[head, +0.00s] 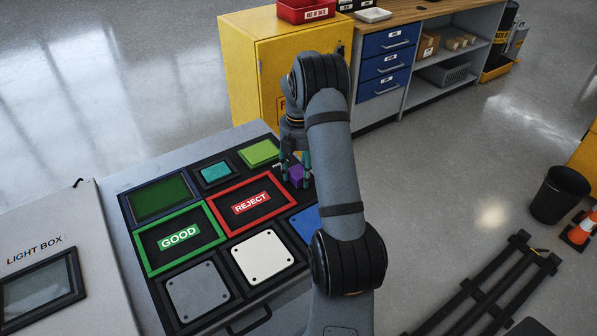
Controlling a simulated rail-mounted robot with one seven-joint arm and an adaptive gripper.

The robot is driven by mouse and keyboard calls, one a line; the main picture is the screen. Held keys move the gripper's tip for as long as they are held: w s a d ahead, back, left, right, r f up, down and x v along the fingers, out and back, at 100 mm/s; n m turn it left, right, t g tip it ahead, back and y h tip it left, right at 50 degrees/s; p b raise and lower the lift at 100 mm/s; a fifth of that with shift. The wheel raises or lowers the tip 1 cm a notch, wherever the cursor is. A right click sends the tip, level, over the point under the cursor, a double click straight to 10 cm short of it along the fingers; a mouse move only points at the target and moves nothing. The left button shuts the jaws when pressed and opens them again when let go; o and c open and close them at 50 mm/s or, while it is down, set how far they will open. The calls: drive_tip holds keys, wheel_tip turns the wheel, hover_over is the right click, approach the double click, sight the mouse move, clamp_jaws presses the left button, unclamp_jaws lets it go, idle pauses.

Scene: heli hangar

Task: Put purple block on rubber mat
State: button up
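The purple block (296,176) is at the right end of the black board on the workbench, partly hidden by my gripper and arm. My gripper (295,172) points down over it, with teal-tipped fingers on either side of the block. I cannot tell whether the fingers touch it or whether it is lifted. No item is labelled as a rubber mat. The black board (222,249) holds several coloured panels, including a green-framed GOOD area (180,238) and a red-framed REJECT area (250,202), and I cannot tell which surface is the mat.
Beside the board's panels are a white plate (262,257), a grey plate (198,291), a blue panel (306,222) and green pieces (259,153). A light box (45,280) stands at left. A yellow cabinet (262,75) stands close behind my gripper.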

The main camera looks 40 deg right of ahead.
sight(298, 172)
drive_tip(key=o, duration=0.4)
drive_tip(key=shift+o, duration=0.2)
drive_tip(key=shift+r, duration=0.1)
wheel_tip(298, 172, up, 12)
drive_tip(key=p, duration=0.1)
drive_tip(key=shift+r+p, duration=0.15)
drive_tip(key=shift+p, duration=0.15)
